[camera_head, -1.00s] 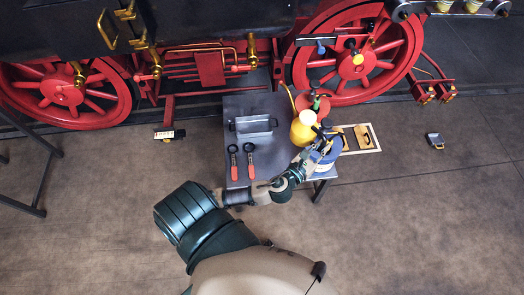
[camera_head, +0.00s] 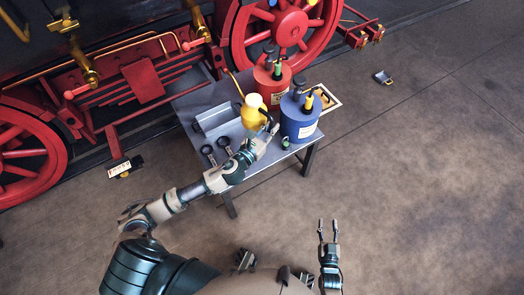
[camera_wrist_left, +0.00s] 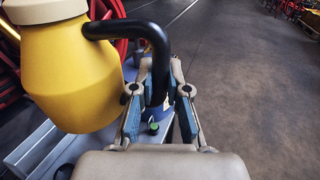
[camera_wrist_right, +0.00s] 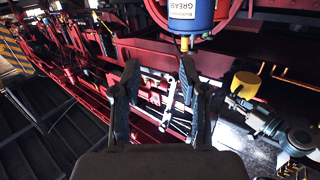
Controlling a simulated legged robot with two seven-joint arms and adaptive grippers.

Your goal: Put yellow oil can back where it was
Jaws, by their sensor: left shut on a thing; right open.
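The yellow oil can (camera_head: 254,113) has a pale top and a black handle, and is over the grey table (camera_head: 200,103). My left gripper (camera_head: 268,134) is shut on its handle; the left wrist view shows the black handle between the fingers (camera_wrist_left: 158,97) and the yellow body (camera_wrist_left: 72,70) to their left. Whether the can's base touches the table is hard to tell. My right gripper (camera_head: 329,226) is open and empty over the floor, well away from the table; its open fingers also show in the right wrist view (camera_wrist_right: 160,95).
A red can (camera_head: 271,88) stands behind the oil can and a blue grease can (camera_head: 299,119) to its right. A grey tray (camera_head: 217,117) and dark ring-headed tools (camera_head: 208,150) lie left on the table. A framed board (camera_head: 325,98) lies beyond the blue can. Locomotive wheels stand behind.

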